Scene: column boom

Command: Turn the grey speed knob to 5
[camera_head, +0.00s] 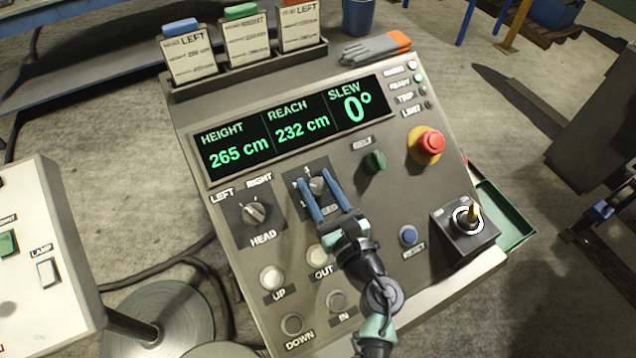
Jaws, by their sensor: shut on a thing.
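The grey speed knob (316,187) sits on a dark square plate, labelled SPEED, in the middle of the console. My gripper (313,178) reaches up from the lower right, with its two blue fingers on either side of the knob, shut on it. The fingers cover part of the dial's numbers and label, so I cannot tell which number the knob points to.
Left of it is the HEAD knob (254,211); right are a green knob (374,161), a red stop button (431,143) and a blue RESET button (408,235). White OUT (318,256) and UP (271,278) buttons lie below. The display (290,128) reads 265 cm, 232 cm, 0°.

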